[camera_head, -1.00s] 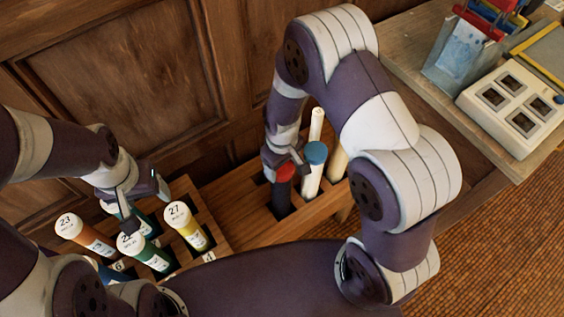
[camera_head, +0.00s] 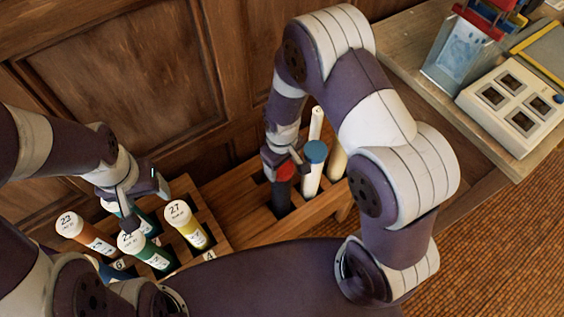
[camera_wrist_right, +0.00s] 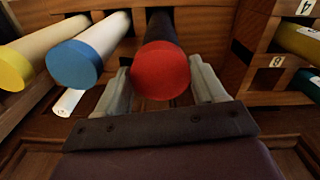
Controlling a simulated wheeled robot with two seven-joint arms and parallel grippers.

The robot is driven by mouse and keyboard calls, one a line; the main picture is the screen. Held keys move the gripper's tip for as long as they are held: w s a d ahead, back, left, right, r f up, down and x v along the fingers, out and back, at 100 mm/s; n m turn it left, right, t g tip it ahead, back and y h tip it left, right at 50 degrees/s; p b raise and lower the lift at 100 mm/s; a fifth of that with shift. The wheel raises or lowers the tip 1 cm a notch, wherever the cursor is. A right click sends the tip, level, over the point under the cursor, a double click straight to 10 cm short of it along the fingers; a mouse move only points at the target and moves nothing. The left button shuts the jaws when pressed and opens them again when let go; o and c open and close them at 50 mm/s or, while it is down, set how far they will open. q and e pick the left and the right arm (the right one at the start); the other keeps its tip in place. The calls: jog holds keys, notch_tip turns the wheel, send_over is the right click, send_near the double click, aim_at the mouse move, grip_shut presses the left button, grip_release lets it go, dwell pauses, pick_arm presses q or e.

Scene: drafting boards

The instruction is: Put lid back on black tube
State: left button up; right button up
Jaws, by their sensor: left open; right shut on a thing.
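The black tube (camera_head: 281,198) stands in a slot of the wooden rack, with a red lid (camera_head: 285,172) at its top end. In the right wrist view the red lid (camera_wrist_right: 161,70) sits between the two fingers of my right gripper (camera_wrist_right: 163,92), and the black tube (camera_wrist_right: 163,28) runs straight behind it. My right gripper (camera_head: 283,160) is shut on the red lid. The lid looks in line with the tube; whether it is fully seated cannot be told. My left gripper (camera_head: 140,200) is open above the numbered tubes at the left, partly hiding one of them.
A blue-capped tube (camera_head: 314,165), a thin white tube (camera_head: 316,125) and a pale tube (camera_head: 337,160) stand just right of the black tube. Numbered tubes such as 27 (camera_head: 184,222) and 23 (camera_head: 80,230) fill the left rack. A wooden panel wall (camera_head: 120,90) rises behind.

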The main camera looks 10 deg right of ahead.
dwell(0.4)
jog(key=o, duration=1.1)
jog(key=shift+r, duration=0.1)
notch_tip(320, 180, up, 7)
jog(key=p, duration=0.7)
